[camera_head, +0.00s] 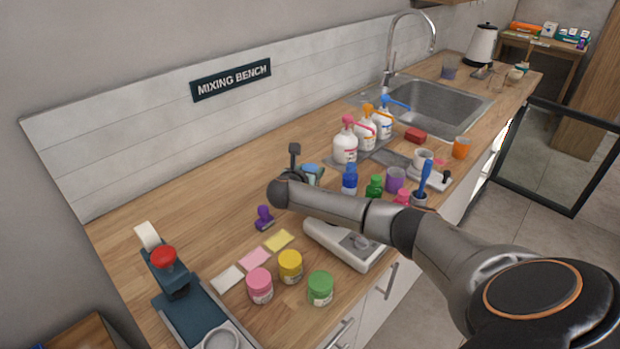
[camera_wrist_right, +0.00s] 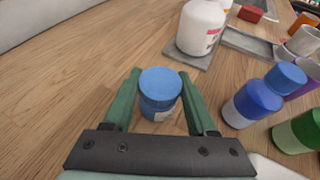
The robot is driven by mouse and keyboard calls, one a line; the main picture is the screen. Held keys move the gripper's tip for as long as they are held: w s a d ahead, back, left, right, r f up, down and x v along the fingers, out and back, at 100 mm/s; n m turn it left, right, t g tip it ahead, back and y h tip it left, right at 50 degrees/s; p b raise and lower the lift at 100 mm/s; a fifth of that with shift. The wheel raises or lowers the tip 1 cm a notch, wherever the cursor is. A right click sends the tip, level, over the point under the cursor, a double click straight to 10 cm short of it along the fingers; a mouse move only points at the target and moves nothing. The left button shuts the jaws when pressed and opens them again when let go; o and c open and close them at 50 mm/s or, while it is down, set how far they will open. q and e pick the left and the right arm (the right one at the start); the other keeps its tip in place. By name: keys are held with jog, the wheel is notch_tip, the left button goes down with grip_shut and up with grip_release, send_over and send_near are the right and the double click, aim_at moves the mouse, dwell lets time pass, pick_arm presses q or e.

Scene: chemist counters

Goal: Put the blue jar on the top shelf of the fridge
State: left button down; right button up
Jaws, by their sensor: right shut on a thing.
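The blue jar (camera_wrist_right: 160,94) stands between the two green fingers of my right gripper (camera_wrist_right: 158,98) in the right wrist view. The fingers are shut on its sides, and its blue lid faces the camera. Its base seems at or just above the wooden bench; I cannot tell if it touches. In the head view my arm partly hides the right gripper (camera_head: 311,180) and the blue jar (camera_head: 310,169). A black-framed glass door (camera_head: 555,150), apparently the fridge's, stands open at the right beside a bright opening under the counter. The fridge shelves are hidden. My left gripper is out of view.
White pump bottles (camera_head: 345,148) stand just behind the jar. A blue bottle (camera_head: 349,181) and a green bottle (camera_head: 374,188) are to its right. Pink, yellow and green jars (camera_head: 320,288) and a white scale (camera_head: 340,243) are nearer. The floor before the door is clear.

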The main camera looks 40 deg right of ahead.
grip_shut()
